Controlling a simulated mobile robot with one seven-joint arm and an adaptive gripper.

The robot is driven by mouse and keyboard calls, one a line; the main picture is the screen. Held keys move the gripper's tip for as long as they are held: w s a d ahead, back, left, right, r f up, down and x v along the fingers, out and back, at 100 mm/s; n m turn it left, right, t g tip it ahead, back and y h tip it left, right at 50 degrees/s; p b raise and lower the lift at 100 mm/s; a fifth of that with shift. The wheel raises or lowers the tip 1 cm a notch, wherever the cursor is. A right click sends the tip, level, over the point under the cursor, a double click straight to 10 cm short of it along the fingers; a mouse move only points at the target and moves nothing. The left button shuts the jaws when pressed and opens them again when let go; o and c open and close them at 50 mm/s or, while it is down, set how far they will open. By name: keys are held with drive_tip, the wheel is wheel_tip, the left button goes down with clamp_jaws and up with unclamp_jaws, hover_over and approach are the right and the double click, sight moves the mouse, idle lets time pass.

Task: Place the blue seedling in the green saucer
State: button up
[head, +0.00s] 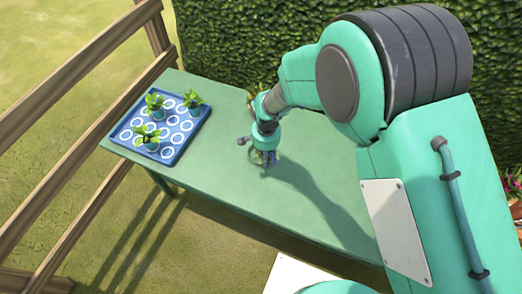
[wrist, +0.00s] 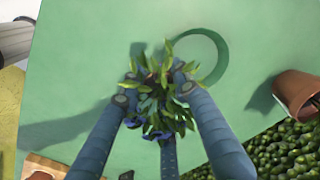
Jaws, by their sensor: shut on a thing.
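My gripper (wrist: 155,90) is shut on the blue seedling (wrist: 155,108), a leafy green plant with blue petals at its lower edge in the wrist view. Its leaves hide its pot and base, so I cannot tell whether it touches the table. The green saucer (wrist: 226,52) is a round rim on the green table, just beyond the seedling to the upper right in the wrist view. The leaves cover part of its near edge. In the head view my gripper (head: 264,157) is over the middle of the table, and the saucer is not clearly visible there.
A blue tray (head: 122,131) with white rings and several green seedlings stands on the left of the table (head: 215,180). A terracotta pot (wrist: 295,90) lies at the right in the wrist view. A hedge (head: 240,40) runs behind. The table's front middle is clear.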

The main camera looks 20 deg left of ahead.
drive_tip(key=w+a, duration=0.3)
drive_tip(key=w, duration=0.1)
drive_tip(key=shift+a+f+b, duration=0.2)
drive_tip(key=shift+f+b, duration=0.05)
drive_tip(key=shift+b, duration=0.1)
drive_tip(key=shift+w+a+f, duration=0.15)
drive_tip(key=shift+w+a, duration=0.15)
drive_tip(key=shift+w, duration=0.1)
drive_tip(key=shift+f+b, duration=0.7)
drive_tip(key=shift+f, duration=0.9)
drive_tip(key=shift+f, duration=0.15)
drive_tip(key=o, duration=1)
